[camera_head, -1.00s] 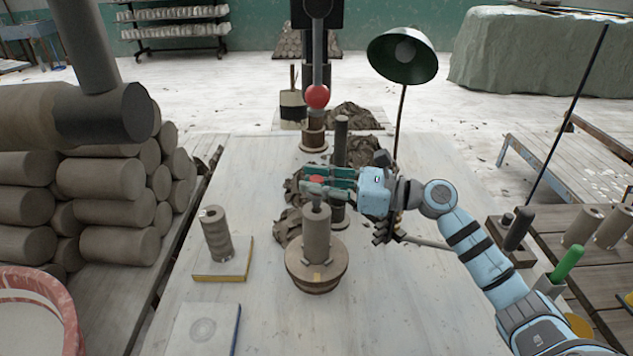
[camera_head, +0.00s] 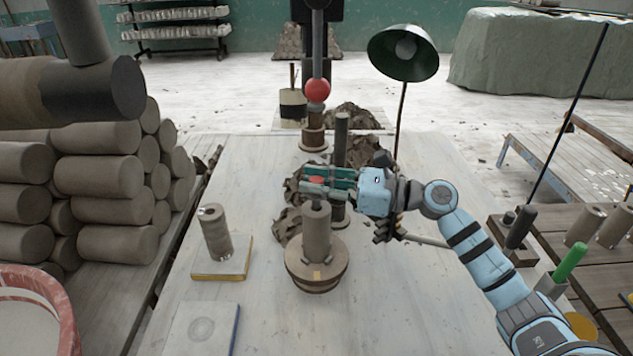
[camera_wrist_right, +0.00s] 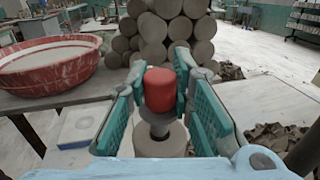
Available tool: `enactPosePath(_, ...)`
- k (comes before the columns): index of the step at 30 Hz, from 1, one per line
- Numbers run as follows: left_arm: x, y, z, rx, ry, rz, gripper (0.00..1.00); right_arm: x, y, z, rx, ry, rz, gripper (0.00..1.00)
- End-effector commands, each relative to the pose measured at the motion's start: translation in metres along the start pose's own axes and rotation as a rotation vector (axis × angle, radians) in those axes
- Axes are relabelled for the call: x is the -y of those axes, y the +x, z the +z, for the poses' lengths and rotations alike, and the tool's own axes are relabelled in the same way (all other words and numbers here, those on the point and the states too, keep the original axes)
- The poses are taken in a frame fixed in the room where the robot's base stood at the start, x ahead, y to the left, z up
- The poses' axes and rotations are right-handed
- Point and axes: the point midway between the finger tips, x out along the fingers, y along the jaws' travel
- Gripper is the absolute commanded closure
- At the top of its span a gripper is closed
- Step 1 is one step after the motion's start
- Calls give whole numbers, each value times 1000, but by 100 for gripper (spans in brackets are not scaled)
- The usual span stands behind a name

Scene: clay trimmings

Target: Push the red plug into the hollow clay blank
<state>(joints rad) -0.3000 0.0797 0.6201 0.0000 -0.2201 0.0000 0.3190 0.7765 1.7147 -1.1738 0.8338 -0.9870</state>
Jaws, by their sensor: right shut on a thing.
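The red plug (camera_wrist_right: 160,90) is between the teal fingers of my right gripper (camera_wrist_right: 161,100), which is shut on it. In the head view the fingers of my right gripper (camera_head: 318,182) hide most of the plug, and only a bit of red (camera_head: 316,180) shows. The hollow clay blank (camera_head: 316,238) stands upright on a round wooden base (camera_head: 317,270) directly below the gripper. A grey stem under the plug reaches down to the blank's top (camera_wrist_right: 160,143). How deep the stem sits in the blank I cannot tell. My left gripper does not show.
Another clay cylinder (camera_head: 215,232) stands on a small board (camera_head: 222,262) to the left. A dark post (camera_head: 341,145) and clay trimmings (camera_head: 288,222) are close behind the blank. A green lamp (camera_head: 402,55) stands at the back. The table's front right is clear.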

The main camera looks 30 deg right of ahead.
Motion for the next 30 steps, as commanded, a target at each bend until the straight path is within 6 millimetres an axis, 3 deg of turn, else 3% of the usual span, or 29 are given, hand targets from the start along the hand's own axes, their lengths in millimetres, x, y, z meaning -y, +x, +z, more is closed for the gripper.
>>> enactPosePath(30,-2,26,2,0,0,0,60,0,0,-27,0,0,0,100)
